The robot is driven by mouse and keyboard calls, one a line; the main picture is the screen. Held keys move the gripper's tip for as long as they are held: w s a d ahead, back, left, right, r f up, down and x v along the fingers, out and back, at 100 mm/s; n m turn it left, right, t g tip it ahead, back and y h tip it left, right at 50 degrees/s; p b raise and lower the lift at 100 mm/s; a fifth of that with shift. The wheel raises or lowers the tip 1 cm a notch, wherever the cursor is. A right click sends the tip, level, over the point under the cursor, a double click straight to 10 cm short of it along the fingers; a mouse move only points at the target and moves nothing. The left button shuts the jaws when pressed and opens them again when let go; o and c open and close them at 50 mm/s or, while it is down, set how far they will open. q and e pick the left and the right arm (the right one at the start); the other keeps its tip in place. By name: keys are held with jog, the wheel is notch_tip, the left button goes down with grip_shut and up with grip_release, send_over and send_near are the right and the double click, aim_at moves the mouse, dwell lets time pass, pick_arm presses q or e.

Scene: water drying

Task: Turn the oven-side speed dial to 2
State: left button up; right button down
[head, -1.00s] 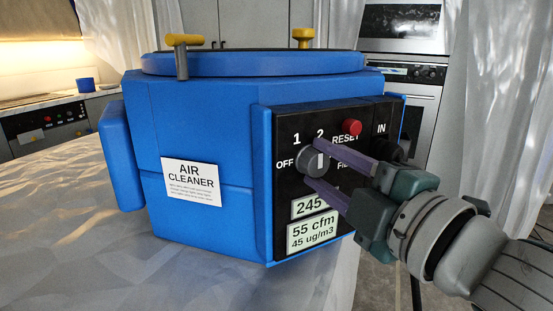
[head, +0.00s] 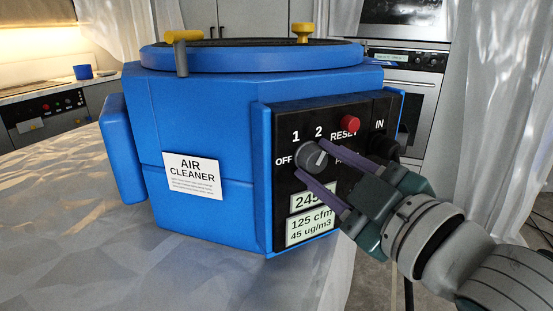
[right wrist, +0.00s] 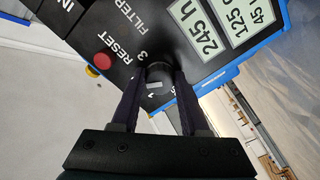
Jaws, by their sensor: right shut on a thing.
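The speed dial (head: 309,157) is a dark grey knob on the black front panel (head: 285,118) of the blue air cleaner (head: 230,120). OFF, 1 and 2 are printed around it. My right gripper (head: 313,164) is shut on the dial, one purple finger above and one below. In the right wrist view the dial (right wrist: 158,72) sits between the two fingertips, with 3 printed beside it. The display (head: 310,228) reads 125 cfm. My left gripper is not in view.
A red RESET button (head: 350,124) sits just above the upper finger. A dark IN port (head: 384,148) is beside my wrist. The cleaner stands on a grey table (head: 110,240) with free room at left. An oven (head: 405,95) stands behind.

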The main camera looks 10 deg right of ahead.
dwell(0.3)
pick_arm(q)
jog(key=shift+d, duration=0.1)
pick_arm(e)
jog(key=shift+c, duration=2)
grip_release()
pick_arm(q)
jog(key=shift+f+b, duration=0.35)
pick_arm(e)
jog(key=v, duration=1)
